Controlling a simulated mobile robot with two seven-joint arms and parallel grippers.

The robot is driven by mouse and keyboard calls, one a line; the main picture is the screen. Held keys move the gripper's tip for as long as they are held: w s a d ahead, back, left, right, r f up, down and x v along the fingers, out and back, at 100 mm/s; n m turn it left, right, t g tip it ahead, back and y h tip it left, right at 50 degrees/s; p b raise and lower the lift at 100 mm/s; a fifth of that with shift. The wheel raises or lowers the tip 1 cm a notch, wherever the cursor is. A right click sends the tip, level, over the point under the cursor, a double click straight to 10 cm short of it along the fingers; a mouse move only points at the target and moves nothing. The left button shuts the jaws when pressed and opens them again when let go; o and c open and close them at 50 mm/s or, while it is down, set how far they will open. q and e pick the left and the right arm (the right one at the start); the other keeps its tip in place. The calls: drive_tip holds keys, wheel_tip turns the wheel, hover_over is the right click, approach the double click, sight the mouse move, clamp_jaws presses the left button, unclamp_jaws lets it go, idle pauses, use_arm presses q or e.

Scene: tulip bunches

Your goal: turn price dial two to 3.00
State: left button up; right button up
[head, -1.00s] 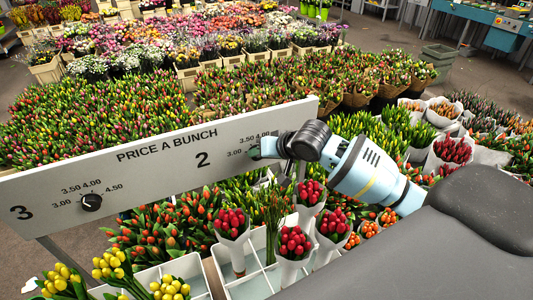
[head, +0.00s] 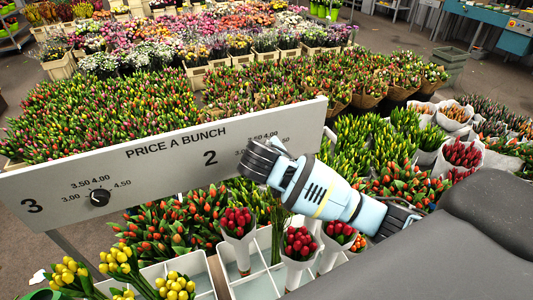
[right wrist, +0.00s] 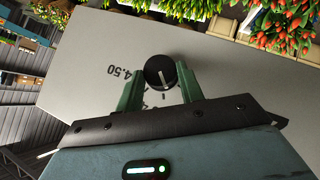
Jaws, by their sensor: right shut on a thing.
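Price dial two (right wrist: 159,70) is a round black knob with a pale pointer line on the white price board (head: 120,172). In the right wrist view my right gripper (right wrist: 160,82) has its two green fingers on either side of the knob, shut on it. The "4.50" mark shows beside the knob; other marks are partly hidden by the fingers. I cannot tell exactly which price the pointer meets. My left gripper is not in view.
Dial three (head: 99,197) sits on the board's left part, with its own price marks. Red tulip bunches (head: 238,221) and yellow ones (head: 175,286) stand in a white divided crate (head: 257,287) in front of the board. Dense tulips fill the space behind.

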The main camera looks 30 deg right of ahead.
drive_tip(key=shift+a+f+n+t+h, duration=0.1)
drive_tip(key=shift+f+n+t+h, duration=0.05)
drive_tip(key=shift+n+h, duration=0.55)
drive_tip(key=shift+a+f+n+t+h, duration=0.2)
drive_tip(key=shift+n+h, duration=0.15)
drive_tip(key=shift+h, duration=0.55)
drive_tip(key=shift+a+f+n+t+h, duration=0.1)
drive_tip(key=shift+n+t+h, duration=0.05)
drive_tip(key=shift+n+h, duration=0.55)
drive_tip(key=shift+d+h, duration=0.1)
drive_tip(key=shift+h, duration=0.2)
drive_tip(key=o, duration=1)
drive_tip(key=shift+v, duration=3.95)
drive_tip(key=shift+f, duration=0.1)
